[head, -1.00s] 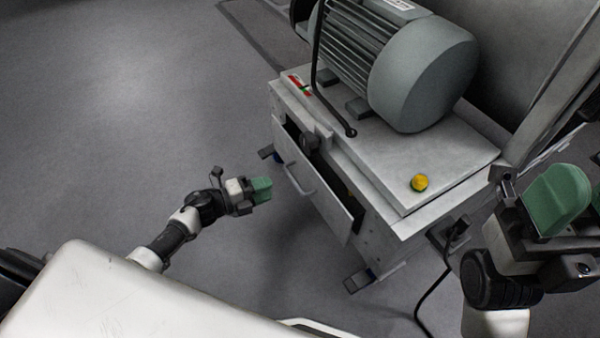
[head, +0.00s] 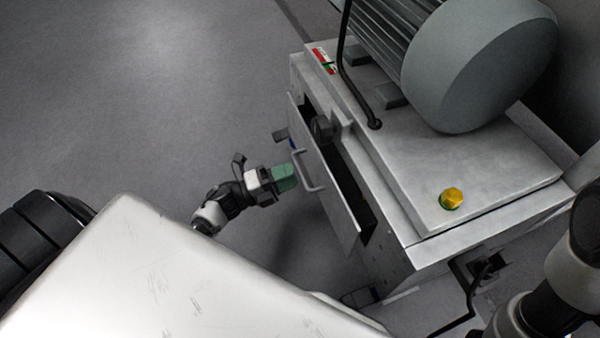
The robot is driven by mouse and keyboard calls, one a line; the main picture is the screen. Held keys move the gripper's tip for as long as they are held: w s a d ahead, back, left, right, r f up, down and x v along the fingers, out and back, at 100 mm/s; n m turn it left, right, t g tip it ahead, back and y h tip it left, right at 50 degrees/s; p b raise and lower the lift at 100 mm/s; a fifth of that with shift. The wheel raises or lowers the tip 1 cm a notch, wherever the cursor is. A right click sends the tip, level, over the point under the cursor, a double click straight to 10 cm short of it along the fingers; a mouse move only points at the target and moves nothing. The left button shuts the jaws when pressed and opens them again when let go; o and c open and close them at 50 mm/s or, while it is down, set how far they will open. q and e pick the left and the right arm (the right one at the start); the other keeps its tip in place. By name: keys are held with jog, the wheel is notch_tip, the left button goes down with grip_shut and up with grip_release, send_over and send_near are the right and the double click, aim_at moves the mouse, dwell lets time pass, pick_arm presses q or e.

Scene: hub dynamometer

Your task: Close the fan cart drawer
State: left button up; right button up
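The fan cart (head: 510,180) stands at the right, a light grey metal cabinet. Its drawer (head: 332,205) is pulled partly out, with a dark gap showing between its front panel and the cart body. The drawer's bar handle (head: 306,172) is on the outer face. My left gripper (head: 288,178) has green finger pads and is just left of the handle, close to the drawer front. I cannot tell whether it touches the handle or whether its fingers are apart. My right gripper is out of view; only part of that arm shows at the right edge.
A large grey motor (head: 478,65) sits on the cart top. A yellow knob (head: 452,198) is near the front corner. A black cable (head: 468,300) hangs at the cart's lower right. The floor (head: 150,100) at the left is clear.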

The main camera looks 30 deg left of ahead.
aim_at(300, 170)
pick_arm(q)
jog(key=shift+b+x, duration=0.35)
jog(key=shift+x, duration=1.35)
grip_shut()
jog(key=shift+f, duration=0.1)
